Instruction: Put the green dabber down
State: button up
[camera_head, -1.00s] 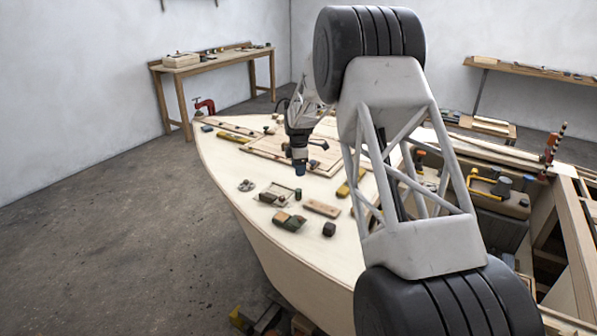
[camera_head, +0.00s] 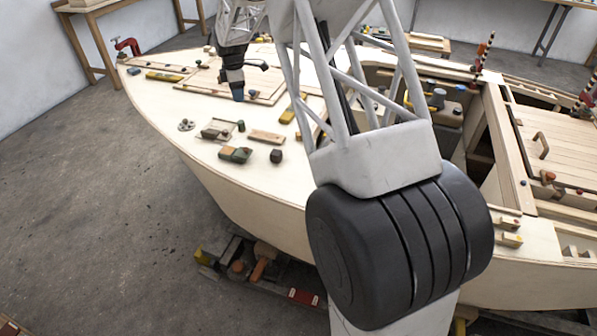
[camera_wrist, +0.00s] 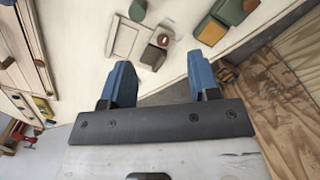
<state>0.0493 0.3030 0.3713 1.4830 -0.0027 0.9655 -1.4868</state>
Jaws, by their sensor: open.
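My gripper (camera_head: 237,92) hangs fingers-down over the pale plywood deck (camera_head: 165,108) in the head view. In the wrist view its two blue fingers (camera_wrist: 160,82) are apart, with nothing held between them. A dark green rounded piece (camera_wrist: 137,10) lies on the deck beyond the left finger. A green-topped block (camera_wrist: 230,11) lies beyond the right finger. In the head view a green and brown piece (camera_head: 235,154) lies near the deck's edge. I cannot tell for sure which of these is the green dabber. None touches the fingers.
A small dark block (camera_head: 276,156) and a flat wooden piece (camera_head: 266,136) lie on the deck nearby. A brown-knobbed block (camera_wrist: 159,42) sits near the fingers' far side. The deck's curved edge drops to the floor (camera_head: 90,180). Bare deck lies left of the pieces.

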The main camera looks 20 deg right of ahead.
jog(key=s+a+r+m, duration=0.1)
jog(key=s+r+m, duration=0.2)
jog(key=s+r, duration=0.5)
jog(key=s+a+r+m+t, duration=0.1)
jog(key=s+r+m, duration=0.2)
jog(key=s, duration=0.9)
jog(key=s+a+r+m, duration=0.1)
jog(key=s+r+m, duration=0.1)
jog(key=s+r, duration=0.6)
jog(key=s+f+m, duration=0.1)
jog(key=s+m, duration=0.2)
jog(key=s, duration=0.7)
jog(key=s+f+m+t, duration=0.1)
jog(key=s+f+m, duration=0.1)
jog(key=s, duration=0.9)
jog(key=s+a+f+m, duration=0.1)
jog(key=s+f+m, duration=0.1)
jog(key=s, duration=0.9)
jog(key=shift+s+m, duration=0.2)
jog(key=shift+m, duration=0.6)
jog(key=shift+o, duration=0.4)
jog(key=shift+r, duration=0.1)
